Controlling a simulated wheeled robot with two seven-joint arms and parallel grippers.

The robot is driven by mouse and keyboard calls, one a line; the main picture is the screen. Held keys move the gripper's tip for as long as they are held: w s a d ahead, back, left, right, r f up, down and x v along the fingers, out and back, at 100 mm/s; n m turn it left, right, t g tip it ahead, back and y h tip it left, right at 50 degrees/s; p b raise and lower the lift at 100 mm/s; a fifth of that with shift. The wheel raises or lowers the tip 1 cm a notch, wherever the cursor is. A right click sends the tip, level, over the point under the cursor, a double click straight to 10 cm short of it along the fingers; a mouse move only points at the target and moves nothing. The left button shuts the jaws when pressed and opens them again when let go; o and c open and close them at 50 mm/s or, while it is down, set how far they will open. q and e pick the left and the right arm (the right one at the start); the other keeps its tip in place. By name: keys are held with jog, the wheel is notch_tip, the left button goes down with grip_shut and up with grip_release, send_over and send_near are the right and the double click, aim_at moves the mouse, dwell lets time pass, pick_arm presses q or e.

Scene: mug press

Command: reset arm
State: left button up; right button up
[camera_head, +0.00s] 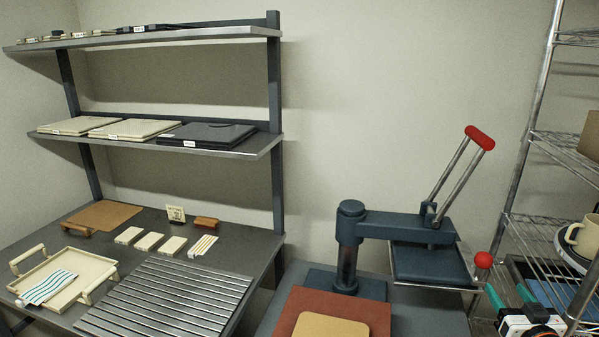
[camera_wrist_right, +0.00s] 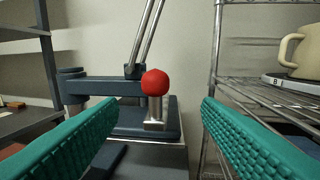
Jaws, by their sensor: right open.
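My right gripper (camera_head: 508,293) is low at the right in the head view, its teal fingers spread wide and empty. In the right wrist view the fingers (camera_wrist_right: 160,108) frame a red ball knob (camera_wrist_right: 155,83) from a distance, with nothing between them. The knob (camera_head: 483,260) sits at the right of the blue mug press (camera_head: 407,228). The press lever is raised and tilted, with a red grip (camera_head: 480,137) at its top. The swing arm (camera_wrist_right: 105,88) and post also show in the wrist view. My left gripper is not in view.
A wire rack (camera_head: 515,222) stands close right of my right gripper, with a cream mug (camera_head: 584,236) on it. A red-brown mat (camera_head: 372,311) lies before the press. A shelf unit (camera_head: 277,180) and a worktop with a tray (camera_head: 88,263) are at the left.

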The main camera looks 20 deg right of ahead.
jog(key=s+a+f+n+g+y, duration=0.1)
jog(key=s+a+f+g+y, duration=0.15)
jog(key=a+f, duration=0.5)
jog(key=s+a+f+n+g+y, duration=0.1)
jog(key=a+f+g, duration=0.3)
jog(key=a+f, duration=0.4)
jog(key=s+a+f+n+g+y, duration=0.1)
jog(key=s+a+n+g+y, duration=0.15)
jog(key=s+a, duration=0.65)
jog(key=s+a+f+n+g+y, duration=0.15)
jog(key=s+a+g, duration=0.3)
jog(key=a, duration=0.75)
notch_tip(320, 180, down, 26)
jog(key=s+g, duration=0.1)
jog(key=s, duration=0.1)
jog(key=s+d+f+g+h, duration=0.1)
jog(key=s+d+f, duration=0.2)
jog(key=s+f, duration=1.2)
jog(key=shift+s+n, duration=0.3)
jog(key=shift+s, duration=0.2)
